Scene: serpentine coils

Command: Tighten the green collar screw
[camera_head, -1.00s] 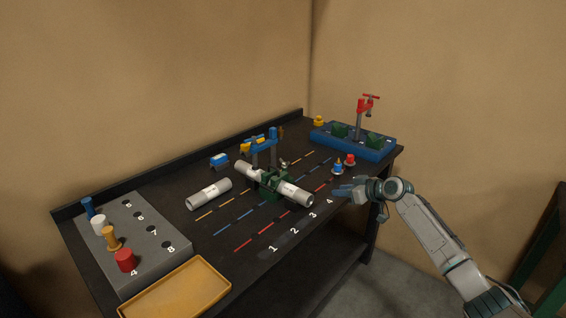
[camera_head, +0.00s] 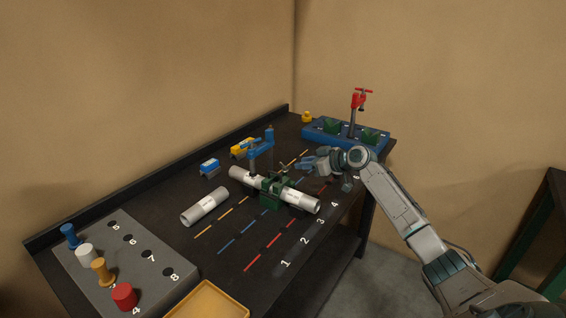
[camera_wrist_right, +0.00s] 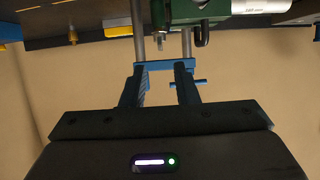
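The green collar (camera_head: 270,191) sits around a white pipe (camera_head: 303,201) in the middle of the table. Its small screw (camera_head: 283,167) shows at the top of the collar. In the right wrist view, the collar (camera_wrist_right: 190,10) is at the top edge, seen upside down, with the dark screw (camera_wrist_right: 201,37) hanging from it in the picture. My right gripper (camera_head: 305,163) is to the right of the screw in the head view, apart from it. In the wrist view its two dark fingers (camera_wrist_right: 158,88) stand apart with nothing visibly held. My left gripper is not in view.
A blue clamp stand (camera_head: 262,151) rises close behind the collar. A loose white pipe (camera_head: 205,207) lies to the left. A blue fixture with a red-handled post (camera_head: 358,101) stands at the back right. A grey peg block (camera_head: 97,258) and a yellow tray (camera_head: 210,300) are at the front left.

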